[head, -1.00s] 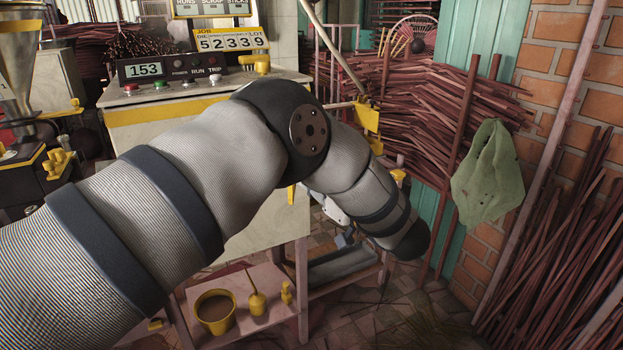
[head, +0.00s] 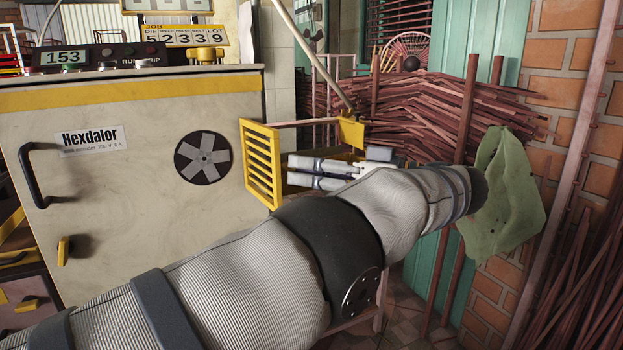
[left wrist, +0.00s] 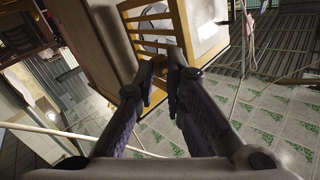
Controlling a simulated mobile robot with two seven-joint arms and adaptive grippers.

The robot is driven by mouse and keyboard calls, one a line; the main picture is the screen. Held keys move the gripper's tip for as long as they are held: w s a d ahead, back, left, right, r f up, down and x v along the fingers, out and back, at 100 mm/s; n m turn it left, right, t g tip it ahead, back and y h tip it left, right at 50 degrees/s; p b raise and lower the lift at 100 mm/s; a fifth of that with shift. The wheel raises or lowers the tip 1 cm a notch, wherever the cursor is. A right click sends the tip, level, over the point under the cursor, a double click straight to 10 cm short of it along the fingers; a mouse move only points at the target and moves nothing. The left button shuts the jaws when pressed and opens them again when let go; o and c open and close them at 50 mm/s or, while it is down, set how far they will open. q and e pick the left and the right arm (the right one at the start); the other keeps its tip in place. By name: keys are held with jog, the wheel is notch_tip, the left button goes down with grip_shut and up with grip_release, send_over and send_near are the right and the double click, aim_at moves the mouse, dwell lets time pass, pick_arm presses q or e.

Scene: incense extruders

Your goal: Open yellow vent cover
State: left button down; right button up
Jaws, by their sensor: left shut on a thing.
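The yellow slatted vent cover (head: 262,165) is at the right edge of the cream machine front, beside the dark round fan opening (head: 203,158). It stands at an angle to the machine front. My left gripper (head: 330,170) is to the right of the slats, partly hidden by my own arm. In the left wrist view, the cover's slats (left wrist: 153,18) are just beyond my left gripper (left wrist: 160,72). Its fingers are close together on the cover's yellow frame; the exact contact is dark and hard to see. My right gripper is out of view.
The cream machine (head: 110,235) has a black handle (head: 38,175) and a yellow latch (head: 63,250). A bundle of reddish sticks (head: 430,115) and a green cloth (head: 505,190) are at the right. My left arm crosses the lower foreground.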

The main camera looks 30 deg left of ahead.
pick_arm(q)
jog(key=shift+w+a+r+g, duration=0.1)
jog(key=shift+a+r+g, duration=0.35)
jog(key=shift+a, duration=0.25)
jog(key=c, duration=1.7)
grip_release()
jog(key=shift+a, duration=0.1)
jog(key=shift+o, duration=1.4)
jog(key=shift+a+n, duration=0.3)
jog(key=shift+a, duration=0.2)
jog(key=shift+c, duration=0.3)
jog(key=shift+f, duration=0.45)
jog(key=shift+d, duration=0.15)
